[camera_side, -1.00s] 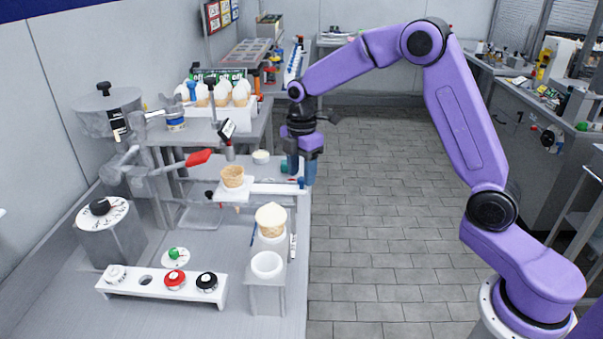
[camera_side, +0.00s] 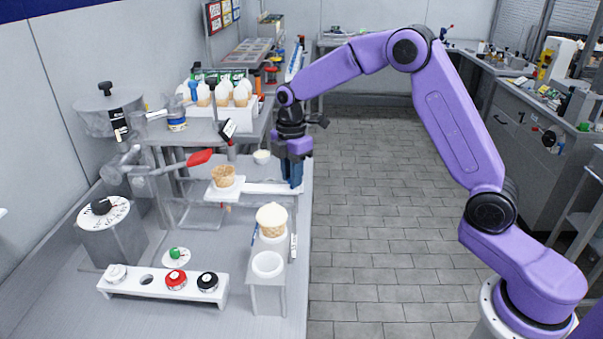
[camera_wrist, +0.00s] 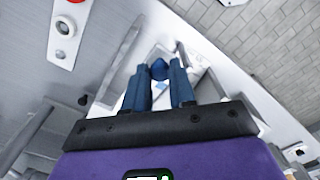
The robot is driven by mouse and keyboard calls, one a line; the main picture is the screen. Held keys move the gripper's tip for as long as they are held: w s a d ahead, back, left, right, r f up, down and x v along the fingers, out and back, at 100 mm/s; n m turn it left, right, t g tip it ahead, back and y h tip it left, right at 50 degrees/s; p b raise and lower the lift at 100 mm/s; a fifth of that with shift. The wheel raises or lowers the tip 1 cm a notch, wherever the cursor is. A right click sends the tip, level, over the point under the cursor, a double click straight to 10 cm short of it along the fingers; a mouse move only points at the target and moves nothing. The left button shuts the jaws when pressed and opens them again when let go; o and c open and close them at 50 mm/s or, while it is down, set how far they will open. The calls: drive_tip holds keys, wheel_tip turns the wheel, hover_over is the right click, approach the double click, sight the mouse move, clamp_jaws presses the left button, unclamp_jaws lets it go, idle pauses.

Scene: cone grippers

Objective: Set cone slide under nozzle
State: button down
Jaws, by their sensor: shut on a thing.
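The cone slide is a white square plate (camera_side: 238,186) with a long white bar (camera_side: 268,188) running right. An empty tan wafer cone (camera_side: 223,174) stands upright in the plate. My gripper (camera_side: 292,186) is at the bar's right end, its blue fingers pointing down. In the wrist view, my gripper (camera_wrist: 160,88) is shut on the dark blue knob (camera_wrist: 158,69) of the slide. The grey dispenser (camera_side: 130,165) with a red-handled lever (camera_side: 198,158) stands left of the cone. I cannot clearly make out its nozzle opening.
A filled cone (camera_side: 271,218) stands in a white stand in front of the slide, beside an empty white ring (camera_side: 267,264). A white rack with red and black knobs (camera_side: 175,280) lies at the front left. A tray of filled cones (camera_side: 222,100) stands behind. The counter's right edge is close to my gripper.

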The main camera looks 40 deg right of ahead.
sight(270, 187)
drive_tip(key=w+a, duration=0.4)
idle(0.3)
drive_tip(key=c, duration=0.9)
unclamp_jaws()
drive_tip(key=shift+c, duration=0.2)
wheel_tip(270, 187, up, 18)
drive_tip(key=shift+f, duration=0.25)
drive_tip(key=shift+d, duration=0.1)
